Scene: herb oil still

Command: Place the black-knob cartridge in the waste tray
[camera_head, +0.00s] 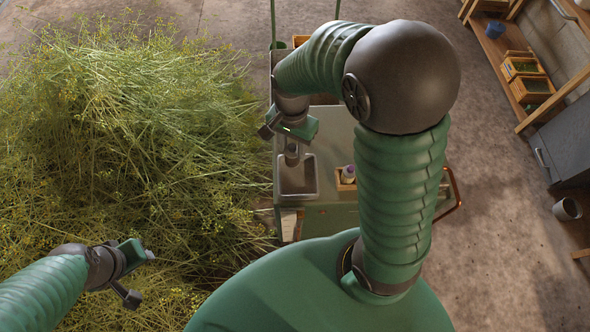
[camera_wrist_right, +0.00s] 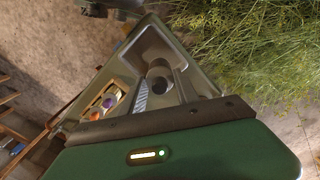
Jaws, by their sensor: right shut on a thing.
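My right gripper (camera_head: 290,137) is shut on the cartridge (camera_head: 292,155), a small dark grey cylinder hanging below the jaws. In the right wrist view, the cartridge (camera_wrist_right: 159,84) shows between the two fingers with a dark round end. Its black knob cannot be made out clearly. Beneath it is a grey rectangular tray (camera_head: 298,193) on the cart, which looks like the waste tray. The tray (camera_wrist_right: 203,80) also lies under the cartridge in the wrist view. I cannot tell whether the cartridge touches its floor. My left gripper (camera_head: 141,276) is open and empty over the herbs.
A small wooden box (camera_head: 345,184) with a purple-capped item stands right of the tray on the green cart (camera_head: 330,142). A large herb heap (camera_head: 130,130) fills the left. Shelving with crates (camera_head: 525,78) and a bucket (camera_head: 567,209) are at the right.

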